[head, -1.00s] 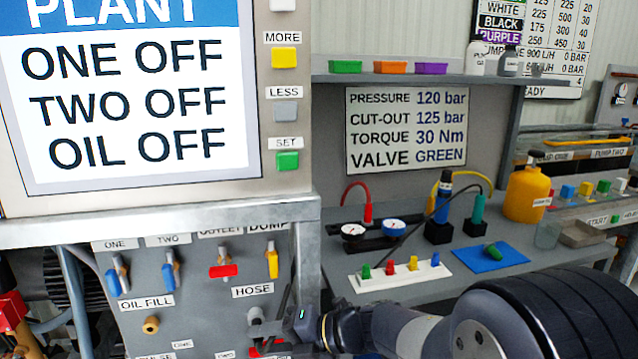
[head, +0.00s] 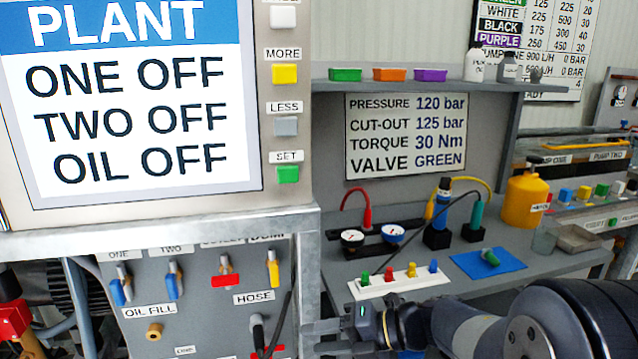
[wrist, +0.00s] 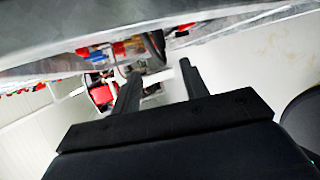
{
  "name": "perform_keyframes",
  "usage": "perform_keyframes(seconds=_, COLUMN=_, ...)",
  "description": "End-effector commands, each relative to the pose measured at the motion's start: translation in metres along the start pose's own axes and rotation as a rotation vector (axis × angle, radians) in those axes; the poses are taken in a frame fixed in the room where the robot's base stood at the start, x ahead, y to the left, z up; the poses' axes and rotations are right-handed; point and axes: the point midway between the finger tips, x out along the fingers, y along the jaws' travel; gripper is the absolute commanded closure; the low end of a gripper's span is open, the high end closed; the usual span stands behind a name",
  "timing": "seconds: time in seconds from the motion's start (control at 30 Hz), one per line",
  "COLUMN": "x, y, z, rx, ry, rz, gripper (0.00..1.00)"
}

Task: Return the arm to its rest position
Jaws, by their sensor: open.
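My gripper (head: 322,337) shows at the lower middle of the head view, to the right of the hose fitting (head: 257,335) on the grey valve panel (head: 205,315). My arm reaches in from the lower right. In the wrist view the two dark fingers of my gripper (wrist: 156,82) stand apart with nothing held between them. Beyond them, a red part (wrist: 102,94) and blurred panel fittings show at a distance.
The plant screen (head: 130,105) stands above a metal ledge (head: 160,228).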

Motion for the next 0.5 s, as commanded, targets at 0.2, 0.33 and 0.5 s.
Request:
perform_keyframes(seconds=0.2, x=0.027, y=-0.002, z=-0.002, rx=-0.001, ry=0.006, rz=0.001, gripper=0.58)
perform_keyframes(seconds=0.33, x=0.049, y=-0.002, z=-0.001, rx=-0.002, ry=0.006, rz=0.001, gripper=0.58)
perform_keyframes(seconds=0.5, x=0.079, y=-0.002, z=-0.002, rx=-0.001, ry=0.007, rz=0.000, gripper=0.58)
